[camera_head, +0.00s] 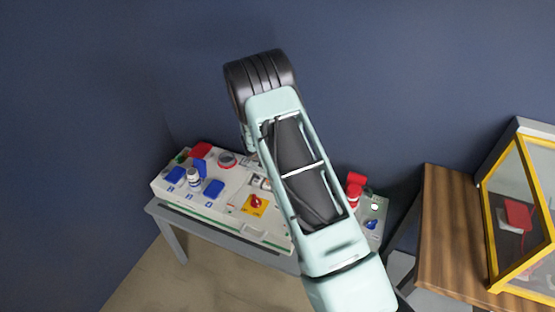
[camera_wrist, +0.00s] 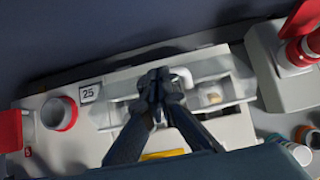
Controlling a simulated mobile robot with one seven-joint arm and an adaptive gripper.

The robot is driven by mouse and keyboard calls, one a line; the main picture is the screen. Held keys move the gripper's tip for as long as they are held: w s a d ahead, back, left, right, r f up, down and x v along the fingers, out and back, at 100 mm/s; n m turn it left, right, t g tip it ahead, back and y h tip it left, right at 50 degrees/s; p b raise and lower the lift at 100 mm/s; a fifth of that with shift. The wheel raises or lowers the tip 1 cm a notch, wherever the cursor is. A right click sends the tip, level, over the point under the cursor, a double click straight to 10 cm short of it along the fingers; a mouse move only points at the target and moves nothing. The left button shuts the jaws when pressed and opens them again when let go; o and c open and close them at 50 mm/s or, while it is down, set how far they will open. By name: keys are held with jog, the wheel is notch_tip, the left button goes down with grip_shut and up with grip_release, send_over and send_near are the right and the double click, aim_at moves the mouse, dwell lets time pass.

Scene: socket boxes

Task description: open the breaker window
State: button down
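The breaker window is a clear cover (camera_wrist: 128,88) on the light grey socket box (camera_wrist: 85,150), right of the "25" label (camera_wrist: 90,93) in the wrist view. A pale curved piece (camera_wrist: 184,76) stands up at its middle. My gripper (camera_wrist: 158,76) is over the window, its dark fingertips together beside this curved piece. I see nothing clearly held between them, and the fingers hide part of the window. In the head view the same box (camera_head: 225,205) stands on a grey table, and my arm covers the gripper and part of the window area.
A red-rimmed round socket (camera_wrist: 62,113) is left of the window. A grey box with a red-capped socket (camera_wrist: 290,55) stands to the right. In the head view, a wooden table (camera_head: 448,225) with a yellow-framed case (camera_head: 494,240) is at the right. A dark blue wall is behind.

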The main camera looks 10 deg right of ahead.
jog(key=shift+w+d+r+p, duration=0.25)
jog(key=shift+w+d+p, duration=0.1)
jog(key=shift+w+d, duration=0.3)
jog(key=shift+w+d+f, duration=0.1)
jog(key=shift+w+d, duration=0.3)
jog(key=shift+w, duration=0.3)
jog(key=shift+w+d+f, duration=0.1)
jog(key=shift+w+d, duration=0.25)
jog(key=shift+w, duration=0.3)
notch_tip(320, 180, up, 13)
jog(key=w+d+p, duration=0.2)
jog(key=p, duration=0.1)
jog(key=shift+w, duration=0.3)
